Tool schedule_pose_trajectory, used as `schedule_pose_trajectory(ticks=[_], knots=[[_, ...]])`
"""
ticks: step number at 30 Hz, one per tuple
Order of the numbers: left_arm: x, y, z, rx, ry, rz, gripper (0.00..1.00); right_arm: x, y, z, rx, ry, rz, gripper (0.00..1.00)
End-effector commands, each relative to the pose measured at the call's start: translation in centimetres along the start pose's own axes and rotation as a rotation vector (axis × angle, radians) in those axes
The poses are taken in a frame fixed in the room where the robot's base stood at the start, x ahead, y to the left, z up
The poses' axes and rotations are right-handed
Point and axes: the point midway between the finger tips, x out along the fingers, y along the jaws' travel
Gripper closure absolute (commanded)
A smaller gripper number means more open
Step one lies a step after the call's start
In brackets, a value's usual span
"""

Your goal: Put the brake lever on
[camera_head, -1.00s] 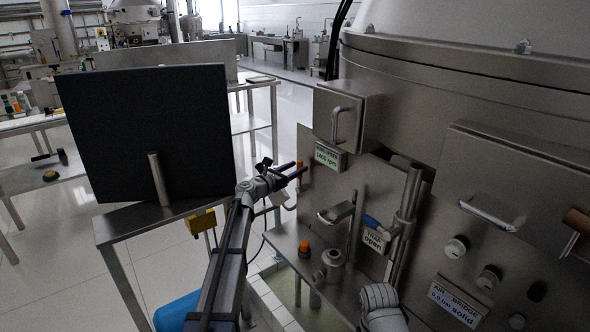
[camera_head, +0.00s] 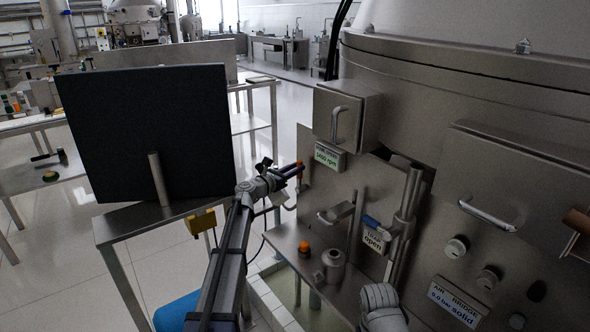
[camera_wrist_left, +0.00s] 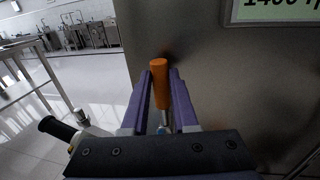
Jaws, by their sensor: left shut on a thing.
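The brake lever shows as an orange grip on a thin metal rod (camera_wrist_left: 160,84), standing in front of a steel panel in the left wrist view. In the head view its orange tip (camera_head: 299,163) shows by the left edge of the steel cabinet. My left gripper (camera_head: 291,171) is at the lever, its purple fingers (camera_wrist_left: 161,92) on both sides of the grip and shut on it. The lower end of the rod is hidden behind the gripper body.
A speed display (camera_head: 329,156) reading 1400 rpm is on the cabinet to the right of the gripper. Below is a steel shelf with an orange-topped part (camera_head: 304,250) and a steel fitting (camera_head: 333,262). A black screen (camera_head: 145,130) stands to the left.

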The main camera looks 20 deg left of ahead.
Motion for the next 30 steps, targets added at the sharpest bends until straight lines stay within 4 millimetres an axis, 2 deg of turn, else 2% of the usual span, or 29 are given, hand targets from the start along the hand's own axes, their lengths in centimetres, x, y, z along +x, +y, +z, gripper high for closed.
schedule_pose_trajectory(ticks=[30], knots=[[-0.14, -0.49, -0.19, 0.040, -0.009, 0.000, 1.00, 0.38, -0.04, -0.02, 0.000, 0.000, 0.000, 0.50]])
